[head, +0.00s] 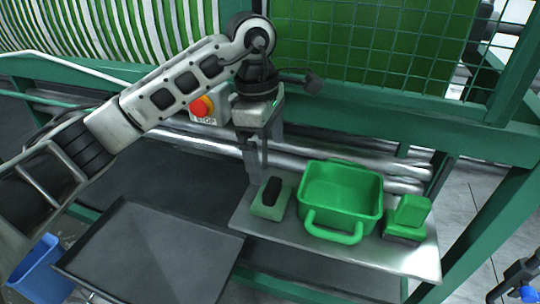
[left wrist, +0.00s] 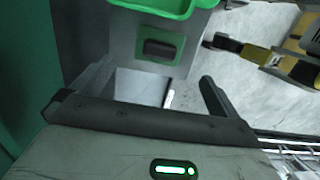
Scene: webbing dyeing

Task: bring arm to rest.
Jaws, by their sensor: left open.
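My left arm comes in from the left, and its gripper (head: 262,165) points down above the left end of the metal shelf (head: 375,258). The two fingers are apart and hold nothing. In the left wrist view the fingers (left wrist: 156,75) also stand wide apart with bare space between them. A green block with a black top (head: 271,199) sits on the shelf just below and right of the fingertips. It also shows beyond the fingers in the left wrist view (left wrist: 158,49). My right gripper is not seen for certain.
A green bin (head: 325,222) with a handle and another green block (head: 408,217) stand on the shelf. A dark tray (head: 150,250) lies lower left, beside a blue bin (head: 42,265). A red stop button (head: 202,107), metal rollers and a green mesh guard stand behind.

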